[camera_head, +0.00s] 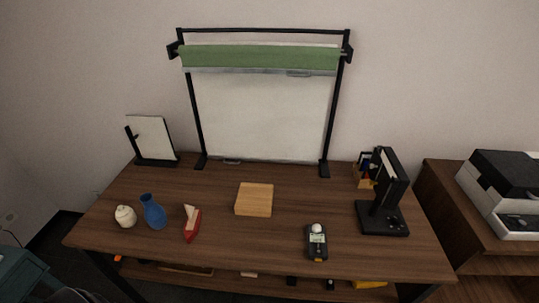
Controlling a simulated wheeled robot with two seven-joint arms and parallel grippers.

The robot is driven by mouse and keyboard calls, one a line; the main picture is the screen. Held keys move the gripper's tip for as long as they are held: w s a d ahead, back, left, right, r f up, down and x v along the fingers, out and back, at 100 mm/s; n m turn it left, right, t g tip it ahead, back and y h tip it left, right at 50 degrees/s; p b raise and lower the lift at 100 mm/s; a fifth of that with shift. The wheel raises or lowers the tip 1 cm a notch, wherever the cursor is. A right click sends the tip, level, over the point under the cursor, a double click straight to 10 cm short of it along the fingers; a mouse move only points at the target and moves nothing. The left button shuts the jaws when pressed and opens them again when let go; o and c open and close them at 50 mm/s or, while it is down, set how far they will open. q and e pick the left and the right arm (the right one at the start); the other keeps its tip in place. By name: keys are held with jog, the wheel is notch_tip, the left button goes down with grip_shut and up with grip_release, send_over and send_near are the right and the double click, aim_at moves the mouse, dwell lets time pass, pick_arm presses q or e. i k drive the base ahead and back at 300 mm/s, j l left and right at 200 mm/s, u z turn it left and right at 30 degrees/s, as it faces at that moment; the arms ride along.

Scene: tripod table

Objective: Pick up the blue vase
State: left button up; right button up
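The blue vase (153,212) stands upright on the left part of the brown wooden table (220,250). It is a small vase with a narrower neck, and nothing covers it in the head view. A white lidded jar (125,216) stands close to its left, and a red and white object (191,224) stands to its right. Neither of my grippers shows in the head view.
A wooden block (254,199) lies mid-table. A dark handheld device (317,243) and a black stand (383,196) are at the right. A framed board with a green roll (260,58) stands at the back, and a small white panel (154,137) at back left.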

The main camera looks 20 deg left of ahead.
aim_at(154, 214)
jog(key=u, duration=1.85)
